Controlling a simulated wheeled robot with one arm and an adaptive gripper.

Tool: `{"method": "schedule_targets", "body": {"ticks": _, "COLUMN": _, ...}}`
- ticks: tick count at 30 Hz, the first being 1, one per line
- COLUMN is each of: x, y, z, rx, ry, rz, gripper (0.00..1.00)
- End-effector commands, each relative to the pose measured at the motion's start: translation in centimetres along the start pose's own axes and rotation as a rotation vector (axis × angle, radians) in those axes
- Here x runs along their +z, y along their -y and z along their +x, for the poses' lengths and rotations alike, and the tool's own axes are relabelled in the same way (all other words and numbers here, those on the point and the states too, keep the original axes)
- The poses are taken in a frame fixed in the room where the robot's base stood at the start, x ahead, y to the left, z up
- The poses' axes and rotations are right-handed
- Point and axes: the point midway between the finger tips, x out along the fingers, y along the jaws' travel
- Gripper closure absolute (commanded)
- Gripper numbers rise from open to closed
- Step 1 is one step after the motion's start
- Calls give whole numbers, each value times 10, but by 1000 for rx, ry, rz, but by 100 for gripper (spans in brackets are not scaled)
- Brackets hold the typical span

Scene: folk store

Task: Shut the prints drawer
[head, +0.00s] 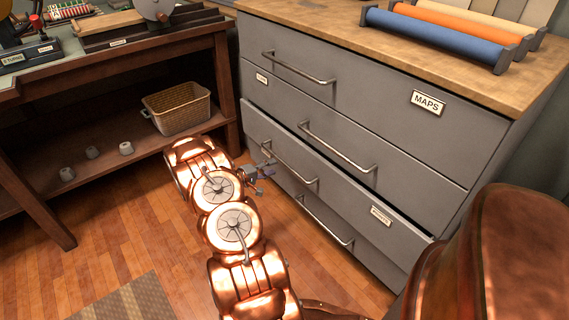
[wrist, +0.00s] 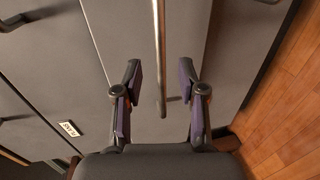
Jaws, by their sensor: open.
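The third drawer down (head: 345,201) of the grey cabinet stands out a little from the front, with a dark gap above its upper edge. Its small label is too small to read surely; I take it as the prints drawer. Its bar handle (head: 300,170) runs along the front and shows upright in the wrist view (wrist: 158,40). My gripper (head: 266,171) is at the left end of this handle. In the wrist view, my open fingers (wrist: 160,68) stand on either side of the handle's end, with space on both sides.
The drawer labelled MAPS (head: 410,115) and the other drawers look shut. Fabric rolls (head: 435,38) lie on the wooden top. A workbench (head: 75,115) with a wicker basket (head: 177,112) stands at left. A brown rounded object (head: 500,265) blocks the lower right. Some wooden floor (head: 130,225) is clear.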

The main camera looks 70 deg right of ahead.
Motion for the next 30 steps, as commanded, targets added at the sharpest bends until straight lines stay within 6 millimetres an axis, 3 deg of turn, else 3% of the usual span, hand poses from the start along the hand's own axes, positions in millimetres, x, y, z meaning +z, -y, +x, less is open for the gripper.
{"method": "schedule_targets", "body": {"ticks": 15, "x": 2, "y": 2, "z": 65, "rx": 0, "ry": 4, "rz": -2, "gripper": 60}}
{"method": "schedule_targets", "body": {"ticks": 27, "x": 1, "y": 0, "z": 73, "rx": 0, "ry": 1, "rz": -2, "gripper": 60}}
{"method": "schedule_targets", "body": {"ticks": 30, "x": 1, "y": 0, "z": 73, "rx": 0, "ry": 1, "rz": -2, "gripper": 68}}
